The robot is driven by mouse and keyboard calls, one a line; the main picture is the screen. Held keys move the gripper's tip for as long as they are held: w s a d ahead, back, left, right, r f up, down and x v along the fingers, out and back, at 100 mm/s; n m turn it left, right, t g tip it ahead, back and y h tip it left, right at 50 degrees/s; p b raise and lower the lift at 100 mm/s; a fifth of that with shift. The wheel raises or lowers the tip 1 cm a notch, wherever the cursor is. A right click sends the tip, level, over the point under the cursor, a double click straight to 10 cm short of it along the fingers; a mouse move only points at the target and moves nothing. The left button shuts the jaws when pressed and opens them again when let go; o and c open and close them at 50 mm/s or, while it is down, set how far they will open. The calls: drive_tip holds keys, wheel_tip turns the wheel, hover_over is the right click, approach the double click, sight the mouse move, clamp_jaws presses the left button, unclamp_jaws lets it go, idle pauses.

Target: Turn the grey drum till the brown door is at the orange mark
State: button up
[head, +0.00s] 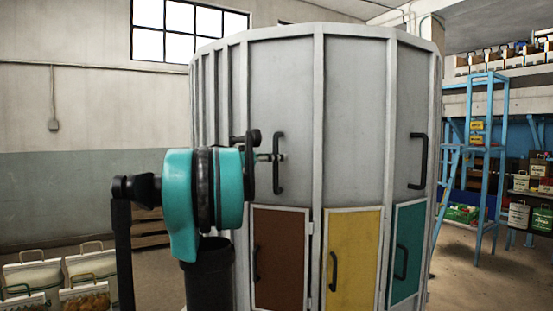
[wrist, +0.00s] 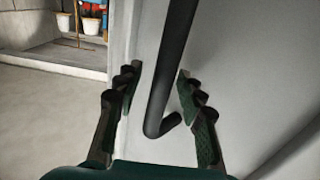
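The grey drum (head: 354,120) stands tall in the middle of the head view, with flat panels and black upright handles. Its brown door (head: 280,255) is low on the panel nearest my arm. A black handle (head: 279,163) is on the grey panel above the brown door. My gripper (head: 270,157) is at this handle, partly hidden behind my arm. In the wrist view my gripper (wrist: 158,82) is open, its fingers on either side of the black handle (wrist: 172,60), with gaps showing on both sides. I cannot make out the orange mark in either view.
A yellow door (head: 352,260) and a teal door (head: 407,252) follow to the right of the brown one. White bins (head: 35,275) stand at lower left. A blue ladder frame (head: 485,150) and shelves stand at right. Open floor lies between drum and ladder.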

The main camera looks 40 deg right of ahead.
drive_tip(key=v, duration=1.2)
idle(0.3)
